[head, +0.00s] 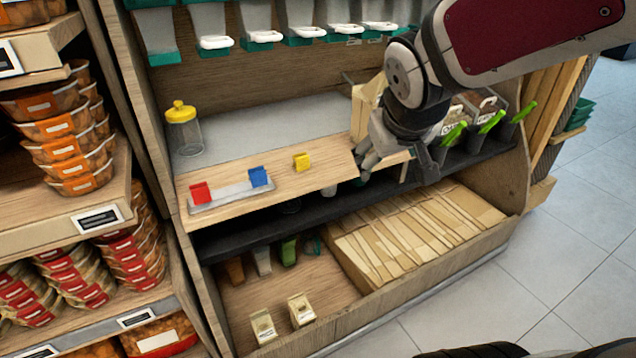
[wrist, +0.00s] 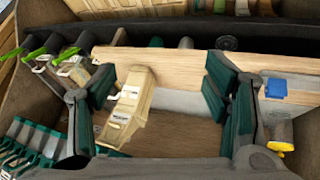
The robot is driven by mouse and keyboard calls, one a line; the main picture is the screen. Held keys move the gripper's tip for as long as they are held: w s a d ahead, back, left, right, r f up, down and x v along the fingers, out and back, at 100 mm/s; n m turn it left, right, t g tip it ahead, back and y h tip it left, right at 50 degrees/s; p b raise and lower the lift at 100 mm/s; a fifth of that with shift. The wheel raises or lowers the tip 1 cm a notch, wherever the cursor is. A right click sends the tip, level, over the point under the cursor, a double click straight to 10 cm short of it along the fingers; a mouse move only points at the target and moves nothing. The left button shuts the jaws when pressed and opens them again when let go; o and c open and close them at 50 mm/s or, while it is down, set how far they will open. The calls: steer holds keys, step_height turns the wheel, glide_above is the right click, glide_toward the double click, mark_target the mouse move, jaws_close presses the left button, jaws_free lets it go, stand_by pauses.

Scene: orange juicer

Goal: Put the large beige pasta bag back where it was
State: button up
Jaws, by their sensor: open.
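A beige pasta bag (head: 367,108) stands on the upper counter in the head view, partly hidden behind my gripper (head: 396,163). In the wrist view, the bag (wrist: 130,108), with a white label, shows between the two dark green fingers of my open gripper (wrist: 163,88). It is close to the left finger, with a wide gap to the right finger. I cannot tell whether the left finger touches it. Two smaller beige bags (head: 263,326) (head: 301,309) stand on the lower shelf in the head view.
A tray (head: 222,199) holding red (head: 199,192) and blue (head: 259,177) pieces lies left on the counter, near a yellow block (head: 302,162). A yellow-lidded jar (head: 182,127) stands behind. Scoops (head: 490,122) stand right. Flat paper bags (head: 410,235) fill a lower bin.

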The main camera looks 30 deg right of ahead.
steer(key=s+a+g+y, duration=0.1)
steer(key=s+a+g, duration=0.1)
steer(key=s+a, duration=0.2)
steer(key=s+a+n+g+y, duration=0.1)
steer(key=s+a, duration=0.4)
steer(key=s, duration=0.6)
steer(key=s+a+g+y, duration=0.2)
steer(key=s+a+g, duration=0.1)
steer(key=s, duration=0.4)
steer(key=shift+s+a+f, duration=0.35)
steer(key=shift+a+f, duration=0.1)
steer(key=shift+a, duration=0.35)
step_height(320, 180, up, 30)
steer(key=t+p, duration=0.4)
steer(key=p, duration=2.4)
steer(key=shift+d+n, duration=0.3)
steer(key=shift+w, duration=0.1)
steer(key=shift+c, duration=0.6)
